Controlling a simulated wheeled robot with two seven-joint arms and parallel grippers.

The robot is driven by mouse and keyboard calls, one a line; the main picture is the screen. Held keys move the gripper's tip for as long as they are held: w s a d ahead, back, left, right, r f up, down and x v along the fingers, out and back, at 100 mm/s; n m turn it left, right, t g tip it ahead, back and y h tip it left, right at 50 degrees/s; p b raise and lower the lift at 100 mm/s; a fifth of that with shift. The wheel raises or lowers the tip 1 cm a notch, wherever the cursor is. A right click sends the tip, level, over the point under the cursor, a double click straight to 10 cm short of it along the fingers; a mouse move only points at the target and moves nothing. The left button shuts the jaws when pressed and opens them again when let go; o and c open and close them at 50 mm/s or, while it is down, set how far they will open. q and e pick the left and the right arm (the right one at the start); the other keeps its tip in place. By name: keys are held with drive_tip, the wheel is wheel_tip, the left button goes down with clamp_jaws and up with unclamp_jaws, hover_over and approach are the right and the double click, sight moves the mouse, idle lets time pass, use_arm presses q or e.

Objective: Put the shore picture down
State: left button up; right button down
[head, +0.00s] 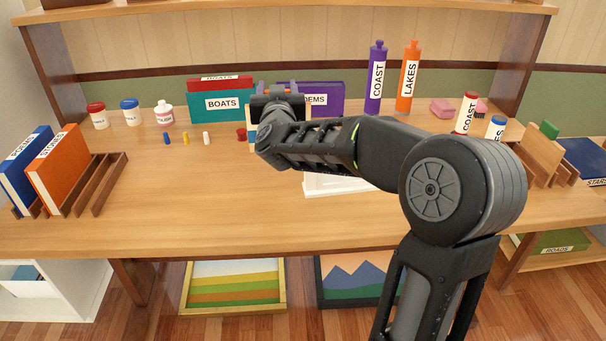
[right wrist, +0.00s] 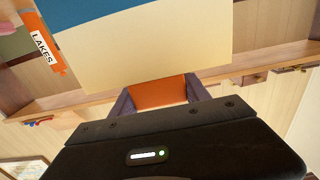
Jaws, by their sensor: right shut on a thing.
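My right gripper (head: 279,89) is above the middle of the desk, its fingers pointing away from me. In the right wrist view its two fingers (right wrist: 160,98) are shut on an orange piece at the edge of the shore picture (right wrist: 150,55), a flat panel with a blue band and a wide sand-coloured band. In the head view my gripper and forearm hide most of this picture; only a narrow strip (head: 252,137) shows beside the gripper. I cannot tell whether it touches the desk. My left gripper is not in view.
A white flat frame (head: 340,186) lies on the desk behind my forearm. Boats books (head: 222,106), COAST (head: 376,80) and LAKES bottles (head: 408,80) stand at the back. Small pegs (head: 186,138) stand left of the gripper. Book racks (head: 95,185) flank the desk. The front left-centre is clear.

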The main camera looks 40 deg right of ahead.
sight(252, 129)
wheel_tip(252, 129, down, 5)
drive_tip(key=shift+b, duration=0.65)
drive_tip(key=shift+f, duration=0.1)
wheel_tip(252, 129, down, 5)
drive_tip(key=shift+r+b, duration=0.1)
drive_tip(key=shift+b, duration=0.45)
drive_tip(key=shift+f, duration=0.2)
drive_tip(key=c, duration=0.5)
unclamp_jaws()
drive_tip(key=shift+r, duration=0.1)
